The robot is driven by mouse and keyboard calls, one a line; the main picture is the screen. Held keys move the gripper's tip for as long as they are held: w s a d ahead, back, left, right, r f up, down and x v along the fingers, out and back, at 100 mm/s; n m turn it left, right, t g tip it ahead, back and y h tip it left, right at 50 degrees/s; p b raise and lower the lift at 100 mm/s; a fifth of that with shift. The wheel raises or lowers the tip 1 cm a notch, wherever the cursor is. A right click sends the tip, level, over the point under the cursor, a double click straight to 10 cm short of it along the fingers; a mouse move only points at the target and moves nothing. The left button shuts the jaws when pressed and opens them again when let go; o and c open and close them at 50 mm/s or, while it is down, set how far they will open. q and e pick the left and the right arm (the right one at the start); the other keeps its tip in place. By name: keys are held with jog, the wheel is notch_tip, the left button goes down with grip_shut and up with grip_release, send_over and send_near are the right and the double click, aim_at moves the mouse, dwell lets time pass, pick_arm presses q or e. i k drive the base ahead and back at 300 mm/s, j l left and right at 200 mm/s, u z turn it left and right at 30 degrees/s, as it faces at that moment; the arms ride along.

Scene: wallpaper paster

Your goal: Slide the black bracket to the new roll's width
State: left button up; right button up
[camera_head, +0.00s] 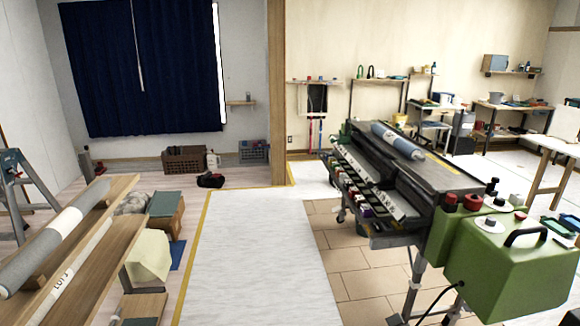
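The wallpaper paster (440,180) stands at right, a long dark machine with a green housing (510,265) at its near end. A grey-blue roll with a pale band (397,140) lies on its top. Small red, white and dark parts (360,187) line its left side. I cannot tell which dark part is the black bracket. Another grey and white roll (55,237) lies on the wooden rack at left, beside a thin pale roll or strip with lettering (65,278). It is unclear which roll is the new one. Neither of my grippers is in view.
A pale sheet (255,260) covers the floor between the rack (105,262) and the paster. A wooden post (277,90) stands beyond it. Boxes and a cloth-covered item (148,255) sit beside the rack. A stepladder (20,180) stands far left. Shelves and workbenches line the back wall.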

aim_at(385, 184)
jog(key=i, duration=1.45)
jog(key=i+z, duration=0.2)
jog(key=i, duration=0.2)
jog(key=i+j+z, duration=0.2)
jog(key=i, duration=0.2)
jog(key=i+j+z, duration=0.2)
jog(key=i, duration=0.2)
jog(key=i+j+z, duration=0.1)
jog(key=i+z, duration=0.25)
jog(key=i+j+z, duration=0.1)
jog(key=z, duration=0.25)
jog(key=i+j+z, duration=0.6)
